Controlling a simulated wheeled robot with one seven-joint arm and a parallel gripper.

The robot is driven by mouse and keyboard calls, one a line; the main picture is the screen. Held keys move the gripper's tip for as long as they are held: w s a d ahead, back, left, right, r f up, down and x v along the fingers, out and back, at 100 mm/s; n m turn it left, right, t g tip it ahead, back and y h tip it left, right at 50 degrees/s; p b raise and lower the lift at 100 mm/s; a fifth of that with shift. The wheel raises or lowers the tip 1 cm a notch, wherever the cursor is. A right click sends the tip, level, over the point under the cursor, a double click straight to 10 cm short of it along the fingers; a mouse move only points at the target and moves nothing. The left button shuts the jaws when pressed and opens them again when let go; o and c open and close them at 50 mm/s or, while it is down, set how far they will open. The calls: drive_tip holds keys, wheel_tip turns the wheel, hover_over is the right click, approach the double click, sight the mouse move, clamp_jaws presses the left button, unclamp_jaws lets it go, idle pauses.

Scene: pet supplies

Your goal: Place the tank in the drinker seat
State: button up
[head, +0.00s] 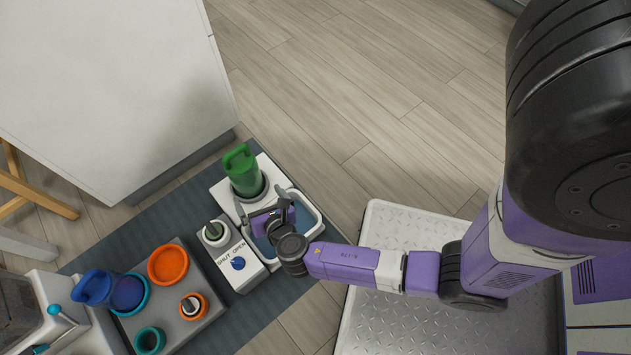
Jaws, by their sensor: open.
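The green tank (244,174) with a loop handle on top stands in the dark round seat at the back of the white drinker (226,195). It looks upright or nearly so, and its lower end is hidden in the seat. The drinker's basin (317,222) is in front, to the right and below the tank in the head view. My gripper (260,202) is open over the basin, just below the tank in the picture. Its two grey fingers point toward the tank and nothing is seen between them. Whether a finger touches the tank cannot be told.
A box marked SHUT and OPEN with a blue knob (238,263) stands beside the drinker. A grey tray (187,258) holds an orange bowl (168,265) and other pieces. A blue jug (93,287) stands left. A dark mat (143,222) lies beneath; a white cabinet (110,90) is behind.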

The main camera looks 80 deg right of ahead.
drive_tip(key=s+a+r+m+t+y, duration=0.1)
drive_tip(key=s+a+r+m+y, duration=0.2)
drive_tip(key=s+a+m, duration=0.3)
drive_tip(key=s+a+r+m+t+y, duration=0.1)
drive_tip(key=s+a+r+m+y, duration=0.3)
drive_tip(key=s, duration=0.5)
drive_tip(key=s+a+r+m+t, duration=0.1)
drive_tip(key=s+r+m+t, duration=0.1)
drive_tip(key=r+m, duration=0.5)
drive_tip(key=s+a+r+m+t+y, duration=0.1)
drive_tip(key=s+r+m, duration=0.3)
drive_tip(key=r, duration=1.1)
drive_tip(key=m+t, duration=0.1)
drive_tip(key=m, duration=0.2)
drive_tip(key=shift+a+r+m, duration=0.25)
drive_tip(key=shift+a+m, duration=0.05)
drive_tip(key=shift+m, duration=0.1)
